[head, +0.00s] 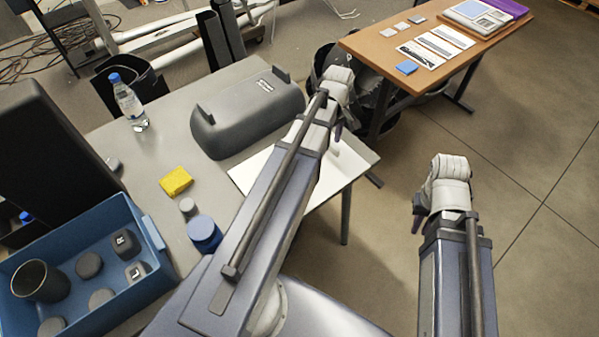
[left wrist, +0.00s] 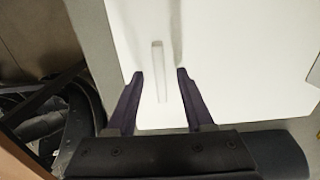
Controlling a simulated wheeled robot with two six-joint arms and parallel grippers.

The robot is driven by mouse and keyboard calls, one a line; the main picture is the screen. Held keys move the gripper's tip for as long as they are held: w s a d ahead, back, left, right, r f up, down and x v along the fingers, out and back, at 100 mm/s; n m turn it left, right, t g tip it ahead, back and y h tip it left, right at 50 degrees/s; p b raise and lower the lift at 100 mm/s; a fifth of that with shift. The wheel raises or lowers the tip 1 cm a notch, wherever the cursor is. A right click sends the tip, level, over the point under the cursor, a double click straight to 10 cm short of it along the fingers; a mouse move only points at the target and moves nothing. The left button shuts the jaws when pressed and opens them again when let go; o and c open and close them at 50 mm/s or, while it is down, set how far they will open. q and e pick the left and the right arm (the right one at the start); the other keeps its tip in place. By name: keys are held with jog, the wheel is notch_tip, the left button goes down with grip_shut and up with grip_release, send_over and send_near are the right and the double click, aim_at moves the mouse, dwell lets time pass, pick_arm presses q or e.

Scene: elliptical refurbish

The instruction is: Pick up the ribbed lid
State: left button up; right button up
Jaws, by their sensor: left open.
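I cannot make out ribbing clearly on any lid. A blue round lid or lidded jar (head: 204,232) stands on the grey table near the blue bin, with a small grey round piece (head: 187,207) just behind it. My left gripper (head: 338,128) is over the table's right end, well to the right of both. In the left wrist view the left gripper (left wrist: 160,74) is open above a white sheet (left wrist: 230,60). A thin pale strip (left wrist: 158,72) shows between its fingers, not visibly gripped. My right gripper (head: 418,215) hangs over the floor; its jaws are unclear.
A blue bin (head: 155,232) holds grey round pieces and a dark cup. A yellow sponge (head: 175,181), a water bottle (head: 128,103) and a large dark grey cover (head: 250,112) stand on the grey table. A wooden table (head: 385,62) with cards is at the back right.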

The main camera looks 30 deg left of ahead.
pick_arm(q)
jog(key=shift+c, duration=0.2)
grip_shut()
dwell(1.1)
